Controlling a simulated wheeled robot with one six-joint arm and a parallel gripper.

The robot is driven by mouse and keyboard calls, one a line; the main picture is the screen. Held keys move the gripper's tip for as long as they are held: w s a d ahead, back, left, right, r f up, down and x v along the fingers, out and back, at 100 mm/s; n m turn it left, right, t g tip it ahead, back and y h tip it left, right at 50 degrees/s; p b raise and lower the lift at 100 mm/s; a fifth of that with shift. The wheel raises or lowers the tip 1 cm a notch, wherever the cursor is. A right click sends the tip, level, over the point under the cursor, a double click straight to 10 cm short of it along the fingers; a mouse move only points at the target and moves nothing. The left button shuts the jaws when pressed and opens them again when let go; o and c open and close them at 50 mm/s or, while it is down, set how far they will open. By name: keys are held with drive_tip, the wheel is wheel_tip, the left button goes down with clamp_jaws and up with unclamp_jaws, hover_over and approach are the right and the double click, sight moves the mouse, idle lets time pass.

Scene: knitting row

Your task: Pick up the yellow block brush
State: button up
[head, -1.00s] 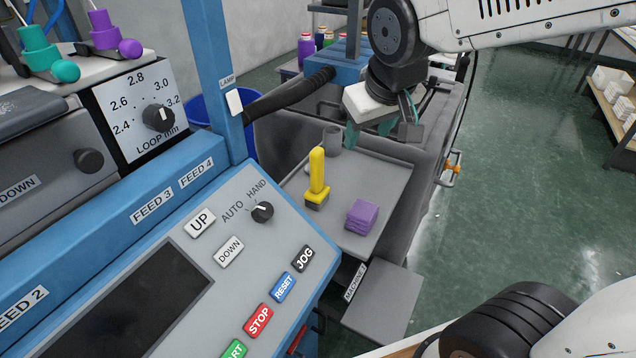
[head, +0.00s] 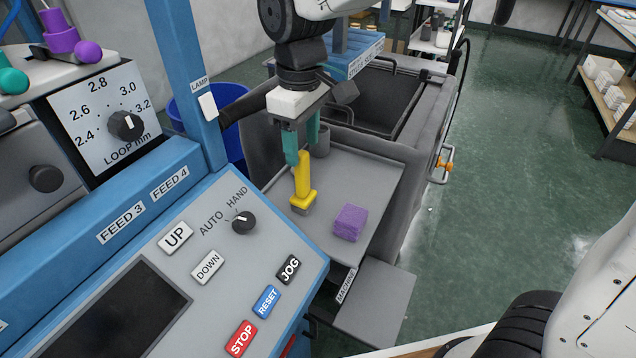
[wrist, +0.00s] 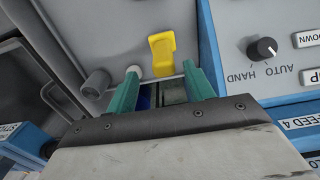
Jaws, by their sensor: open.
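The yellow block brush (head: 302,178) stands upright, handle up, on a grey tray (head: 375,190) beside the blue machine panel. It also shows in the wrist view (wrist: 162,54), seen beyond the fingertips and between their lines. My gripper (head: 304,150) points down with its two green fingers apart and empty. In the head view the fingers are just above and behind the top of the handle, and one fingertip overlaps it in the picture. I cannot tell if they touch. In the wrist view my gripper (wrist: 157,78) is open, with the brush ahead of it.
A grey cup (head: 320,143) stands behind the brush, close to the fingers. The blue control panel (head: 225,285) with its knob rises on the left. The tray's right part is bare.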

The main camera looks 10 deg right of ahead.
sight(302, 176)
drive_tip(key=f, duration=0.8)
drive_tip(key=shift+s+a, duration=0.15)
drive_tip(key=shift+s, duration=0.1)
drive_tip(key=shift+r, duration=0.1)
drive_tip(key=c, duration=1.1)
